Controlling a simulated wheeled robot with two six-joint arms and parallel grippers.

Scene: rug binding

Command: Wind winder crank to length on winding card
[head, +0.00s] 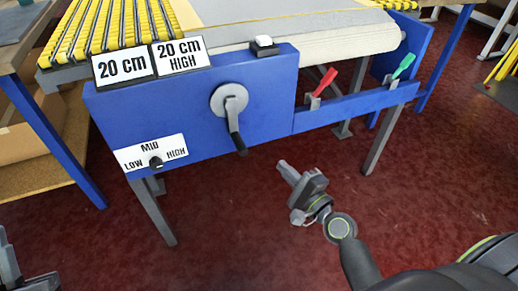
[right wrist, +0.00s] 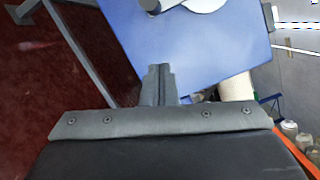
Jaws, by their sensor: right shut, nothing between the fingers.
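The winder crank (head: 230,100) is a grey disc and arm on the front of the blue panel, with its black handle (head: 238,145) hanging down. Part of the crank (right wrist: 185,8) also shows at the top edge of the right wrist view. Two white cards stand on the panel's top edge: one reads "20 CM" (head: 122,66), the other "20 CM HIGH" (head: 181,56). My right gripper (head: 285,167) is shut and empty, below and right of the handle and apart from it. My left gripper (head: 10,265) is partly visible at the lower left; its fingers are unclear.
A black knob (head: 156,162) sits on a LOW, MID, HIGH plate. A white-topped button (head: 264,42) is on the panel's top. Red (head: 324,82) and green (head: 403,66) levers stand to the right. Yellow rollers (head: 105,25) lie behind. The red floor before the panel is clear.

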